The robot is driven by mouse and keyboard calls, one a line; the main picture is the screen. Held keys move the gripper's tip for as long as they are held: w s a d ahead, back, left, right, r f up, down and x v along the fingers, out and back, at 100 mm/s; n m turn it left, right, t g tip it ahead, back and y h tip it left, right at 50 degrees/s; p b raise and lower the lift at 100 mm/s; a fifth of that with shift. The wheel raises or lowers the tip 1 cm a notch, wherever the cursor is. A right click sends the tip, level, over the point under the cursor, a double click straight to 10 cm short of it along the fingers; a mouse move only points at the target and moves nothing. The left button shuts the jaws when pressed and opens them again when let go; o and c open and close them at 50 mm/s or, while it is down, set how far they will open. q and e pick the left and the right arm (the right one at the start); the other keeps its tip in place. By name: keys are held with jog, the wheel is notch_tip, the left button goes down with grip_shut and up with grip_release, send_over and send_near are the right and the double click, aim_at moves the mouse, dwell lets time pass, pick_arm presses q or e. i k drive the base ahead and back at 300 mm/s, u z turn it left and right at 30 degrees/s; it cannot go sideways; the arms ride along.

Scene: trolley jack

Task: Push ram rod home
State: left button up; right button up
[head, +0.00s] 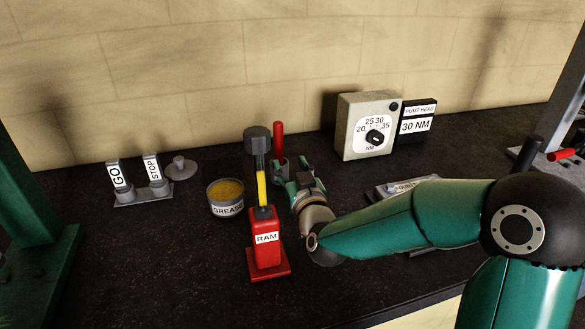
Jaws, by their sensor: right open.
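The ram (266,238) is a red block on a red base, labelled RAM, standing upright on the dark bench. Its rod (262,188) stands up out of the top, with a yellow band and a dark upper part, and has a dark head (257,139) on top. My right gripper (290,173) is just right of the rod, open, and appears apart from it. Whether anything lies between its fingers is hard to tell. My left gripper is not in view.
A red handle (278,139) stands in a small holder behind my right gripper. A grease tin (226,206) is left of the ram, with GO and STOP switches (137,184) further left. A torque dial box (366,126) stands behind. The bench front-left is clear.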

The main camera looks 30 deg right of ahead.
aim_at(257, 138)
jog(key=k, duration=1.5)
